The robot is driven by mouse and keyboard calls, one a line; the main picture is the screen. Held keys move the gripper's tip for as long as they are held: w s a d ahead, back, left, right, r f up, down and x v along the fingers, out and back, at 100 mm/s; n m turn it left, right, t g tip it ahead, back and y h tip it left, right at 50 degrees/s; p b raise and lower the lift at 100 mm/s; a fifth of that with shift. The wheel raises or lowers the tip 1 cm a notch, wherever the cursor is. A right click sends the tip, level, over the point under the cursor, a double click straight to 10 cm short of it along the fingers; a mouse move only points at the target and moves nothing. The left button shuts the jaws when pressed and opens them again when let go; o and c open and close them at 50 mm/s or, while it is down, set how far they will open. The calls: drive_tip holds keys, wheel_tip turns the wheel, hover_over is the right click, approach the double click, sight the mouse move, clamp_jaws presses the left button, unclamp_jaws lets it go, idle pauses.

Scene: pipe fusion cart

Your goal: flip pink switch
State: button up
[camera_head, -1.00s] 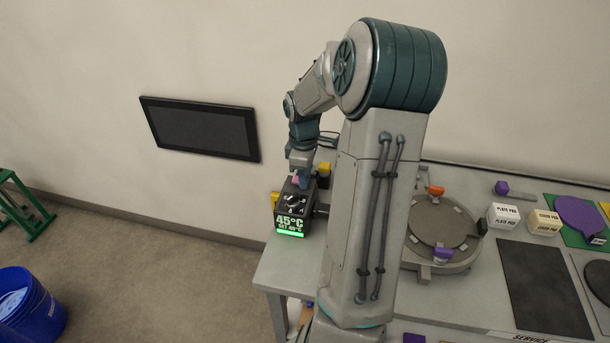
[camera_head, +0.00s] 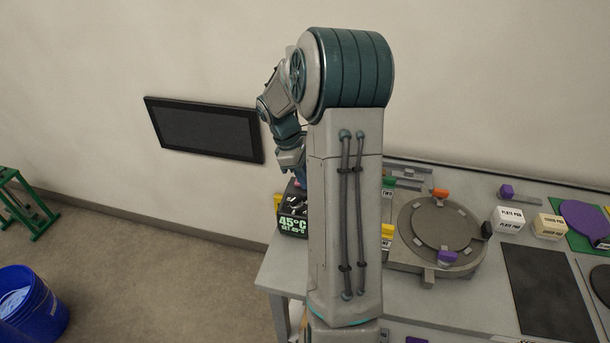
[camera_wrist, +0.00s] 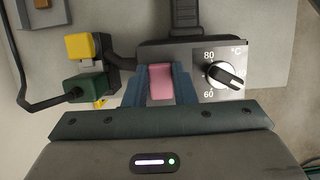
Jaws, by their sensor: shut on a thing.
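The pink switch (camera_wrist: 160,78) is on the top panel of a dark heater control box (camera_head: 292,222), left of a round temperature dial (camera_wrist: 225,76). In the wrist view, my gripper (camera_wrist: 159,90) has its two blue-grey fingers closed on the left and right sides of the switch. In the head view, my arm hides part of the box, and I cannot make out the switch.
A yellow and dark green plug (camera_wrist: 82,68) with a black cable sits left of the box. A round turntable fixture (camera_head: 440,225) stands on the workbench to the right. A black wall screen (camera_head: 205,128) hangs behind. A blue bucket (camera_head: 30,305) is on the floor.

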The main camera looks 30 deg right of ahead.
drive_tip(key=o, duration=1)
drive_tip(key=shift+r, duration=0.1)
drive_tip(key=b+v, duration=0.1)
drive_tip(key=v, duration=1.2)
drive_tip(key=shift+w+r, duration=0.1)
drive_tip(key=shift+r, duration=0.25)
